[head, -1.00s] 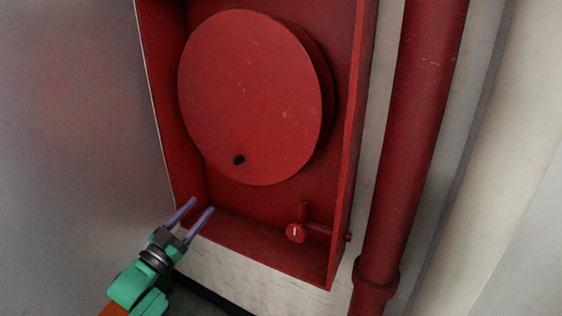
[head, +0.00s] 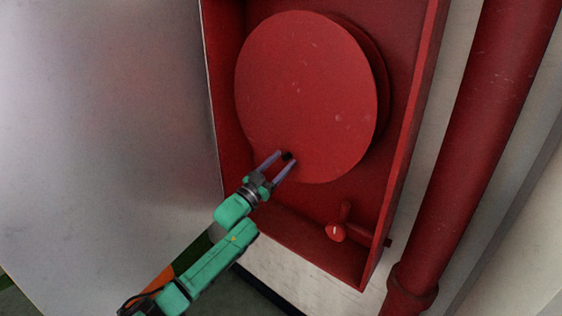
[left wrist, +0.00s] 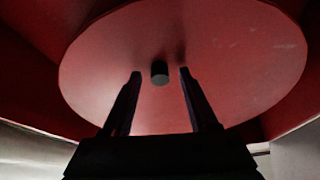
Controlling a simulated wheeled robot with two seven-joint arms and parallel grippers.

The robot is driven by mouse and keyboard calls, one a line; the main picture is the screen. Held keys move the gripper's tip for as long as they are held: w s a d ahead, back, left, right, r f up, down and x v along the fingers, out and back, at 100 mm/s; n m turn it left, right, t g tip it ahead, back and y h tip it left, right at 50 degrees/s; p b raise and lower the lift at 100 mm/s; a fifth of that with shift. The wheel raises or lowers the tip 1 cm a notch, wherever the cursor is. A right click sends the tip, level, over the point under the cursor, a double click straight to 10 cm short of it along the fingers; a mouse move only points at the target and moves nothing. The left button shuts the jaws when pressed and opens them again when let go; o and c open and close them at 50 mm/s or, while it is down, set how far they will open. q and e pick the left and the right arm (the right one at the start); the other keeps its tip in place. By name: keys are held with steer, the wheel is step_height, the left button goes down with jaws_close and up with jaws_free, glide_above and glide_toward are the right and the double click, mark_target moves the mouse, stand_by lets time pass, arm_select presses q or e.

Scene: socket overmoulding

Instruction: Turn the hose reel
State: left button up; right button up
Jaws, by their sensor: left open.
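The hose reel (head: 305,90) is a large red disc inside a red wall cabinet. It also shows in the left wrist view (left wrist: 230,50). A small black knob (head: 288,156) stands out near the reel's lower edge. In the left wrist view the knob (left wrist: 160,73) appears between the two fingertips, with a gap on each side. My left gripper (head: 284,157) is open, its fingers pointing up at the knob from below left. It also shows in the left wrist view (left wrist: 160,74). My right gripper is not in view.
The red cabinet (head: 401,150) has a side wall to the right of the reel. A red valve (head: 336,232) sits at its lower right. A thick red pipe (head: 470,130) runs down the wall at right. A grey metal panel (head: 110,120) stands at left.

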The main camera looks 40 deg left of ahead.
arm_select(q)
jaws_close()
steer(key=shift+f, duration=0.1)
stand_by(1.2)
